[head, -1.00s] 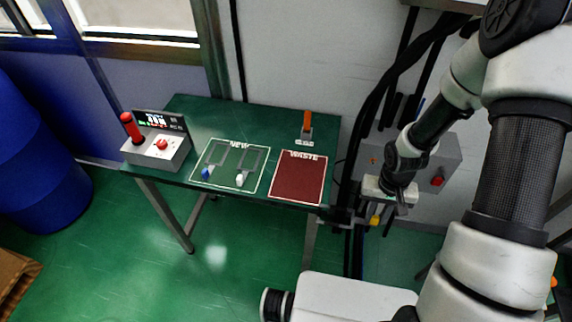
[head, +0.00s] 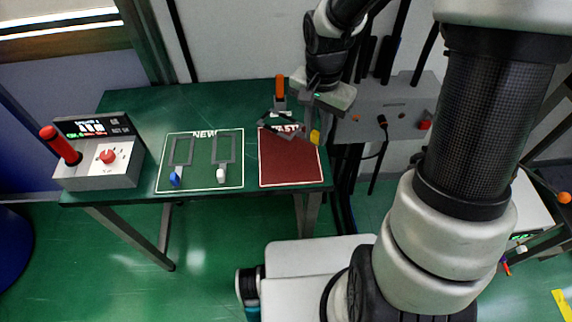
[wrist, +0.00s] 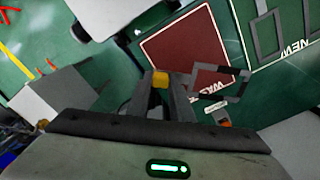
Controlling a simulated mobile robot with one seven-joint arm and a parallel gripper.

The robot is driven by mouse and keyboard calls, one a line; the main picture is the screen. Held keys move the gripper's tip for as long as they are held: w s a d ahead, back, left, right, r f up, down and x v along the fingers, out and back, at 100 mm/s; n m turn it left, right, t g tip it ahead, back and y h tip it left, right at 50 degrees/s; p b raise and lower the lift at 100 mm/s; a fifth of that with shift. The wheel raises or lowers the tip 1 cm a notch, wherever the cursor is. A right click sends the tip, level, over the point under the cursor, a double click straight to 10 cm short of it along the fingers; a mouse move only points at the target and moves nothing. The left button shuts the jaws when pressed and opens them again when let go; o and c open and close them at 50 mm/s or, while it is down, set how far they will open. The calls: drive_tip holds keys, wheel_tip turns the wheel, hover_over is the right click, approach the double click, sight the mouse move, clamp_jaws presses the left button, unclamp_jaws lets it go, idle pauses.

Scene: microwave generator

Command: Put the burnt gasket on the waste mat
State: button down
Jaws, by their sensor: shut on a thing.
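My gripper (head: 311,118) is shut on the yellow tab (head: 315,137) of the burnt gasket, which also shows between the fingertips in the wrist view (wrist: 160,78). The gasket's dark rectangular frame (wrist: 241,90) sticks out to one side of the fingers. In the head view the frame (head: 284,129) overlaps the far edge of the dark red waste mat (head: 290,165) and part of its label. The mat lies on the green table and also shows in the wrist view (wrist: 185,50). The gap between gasket and mat is hard to judge.
The NEW mat (head: 200,182) beside the waste mat holds a blue-tabbed gasket (head: 175,179) and a white-tabbed gasket (head: 221,175). An orange-handled tool (head: 280,90) lies behind the waste mat. A grey control box (head: 100,165) with a red lever stands at the table's left.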

drive_tip(key=shift+s+a+r+m+b, duration=0.1)
drive_tip(key=shift+s+a+m+b, duration=0.1)
drive_tip(key=shift+a+m+b, duration=0.15)
drive_tip(key=shift+s+f+m, duration=0.15)
drive_tip(key=shift+f+m, duration=0.05)
drive_tip(key=shift+m, duration=0.05)
wheel_tip(320, 180, down, 9)
drive_tip(key=shift+r+b, duration=0.15)
drive_tip(key=shift+b, duration=0.8)
drive_tip(key=c, duration=1.6)
unclamp_jaws()
